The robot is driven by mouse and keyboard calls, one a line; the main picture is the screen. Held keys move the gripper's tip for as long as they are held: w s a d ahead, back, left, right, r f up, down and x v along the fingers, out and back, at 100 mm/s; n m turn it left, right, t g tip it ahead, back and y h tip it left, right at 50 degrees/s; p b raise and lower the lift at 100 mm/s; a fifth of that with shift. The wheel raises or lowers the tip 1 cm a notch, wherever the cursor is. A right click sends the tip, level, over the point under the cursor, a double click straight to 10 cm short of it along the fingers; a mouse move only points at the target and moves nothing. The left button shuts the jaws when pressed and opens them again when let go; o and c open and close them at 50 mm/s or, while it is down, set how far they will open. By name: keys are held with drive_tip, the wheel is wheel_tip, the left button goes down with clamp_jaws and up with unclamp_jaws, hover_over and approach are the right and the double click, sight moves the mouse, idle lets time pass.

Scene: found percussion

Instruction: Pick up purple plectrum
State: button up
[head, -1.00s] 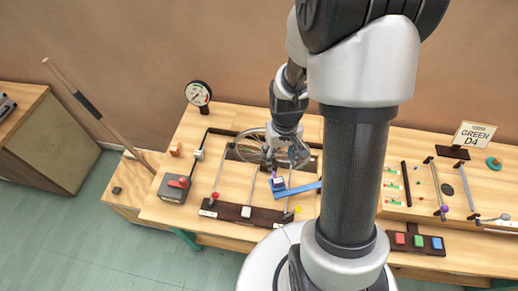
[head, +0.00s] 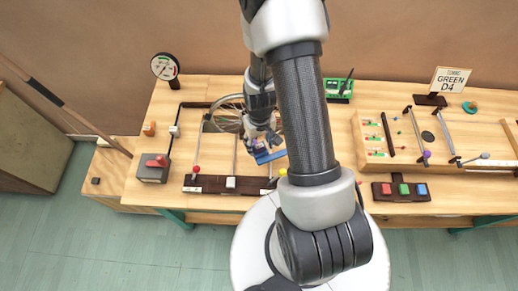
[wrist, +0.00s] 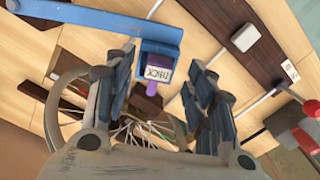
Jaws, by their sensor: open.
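The purple plectrum (wrist: 152,88) is in the wrist view, just past a white label block (wrist: 158,70) on a blue holder (wrist: 160,47). A blue bar (wrist: 100,18) runs from the holder to the left. My gripper (wrist: 160,72) is open, with one finger on each side of the plectrum and holder. I see gaps on both sides and no clear contact. In the head view, my gripper (head: 262,143) is over the blue bar (head: 271,157); the plectrum is mostly hidden there by the gripper.
A spoked wheel (head: 229,113) stands close behind my gripper. A dark rail (head: 208,184) with rods lies in front. A grey box with a red lever (head: 153,168) is at left. A wooden tray (head: 375,164) with rods and a red, green and blue button panel (head: 401,190) are at right.

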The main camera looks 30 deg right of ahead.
wheel_tip(320, 180, down, 3)
drive_tip(key=shift+w+r, duration=0.1)
drive_tip(key=shift+r, duration=0.1)
drive_tip(key=shift+c, duration=0.5)
drive_tip(key=c, duration=0.9)
drive_tip(key=shift+r, duration=0.1)
